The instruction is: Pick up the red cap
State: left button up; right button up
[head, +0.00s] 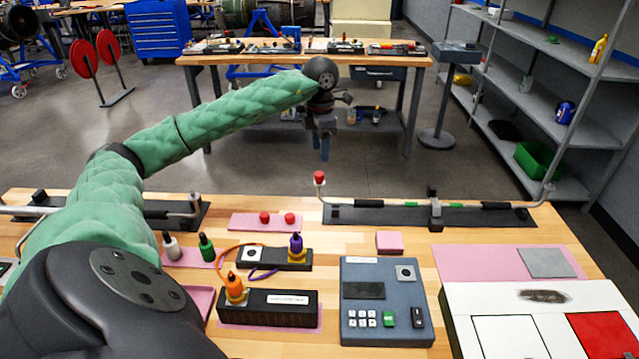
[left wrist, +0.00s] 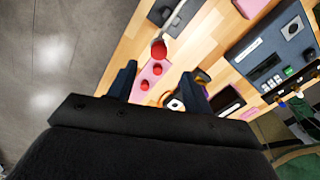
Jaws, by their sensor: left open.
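One red cap (head: 319,177) sits on the upturned end of a thin metal tube near the far edge of the workbench; it also shows in the left wrist view (left wrist: 158,48). Two more red caps (head: 264,217) (head: 289,217) rest on a pink pad (head: 240,222); the left wrist view shows them too (left wrist: 157,69) (left wrist: 145,85). My left gripper (head: 323,152) hangs with its fingers down, above and beyond the cap on the tube in the head view. Its fingers are apart and empty in the left wrist view (left wrist: 158,74). My right gripper is not in view.
A dark stand (head: 430,213) carries the tube. A grey keypad box (head: 385,300), a black block with an orange plug (head: 268,307), small bottles (head: 206,247) and a white panel (head: 545,315) fill the near bench. Floor lies beyond the bench edge.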

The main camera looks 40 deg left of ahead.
aim_at(319, 174)
pick_arm(q)
jog(key=shift+s+d+f, duration=0.1)
jog(key=shift+f, duration=0.35)
jog(key=shift+f+p, duration=0.4)
jog(key=shift+f, duration=0.75)
jog(key=shift+f+p, duration=0.3)
jog(key=shift+p, duration=0.05)
jog(key=f+p, duration=0.2)
jog(key=f, duration=0.2)
jog(key=shift+a+p, duration=0.2)
jog(key=shift+p, duration=0.15)
jog(key=shift+f, duration=0.4)
grip_shut()
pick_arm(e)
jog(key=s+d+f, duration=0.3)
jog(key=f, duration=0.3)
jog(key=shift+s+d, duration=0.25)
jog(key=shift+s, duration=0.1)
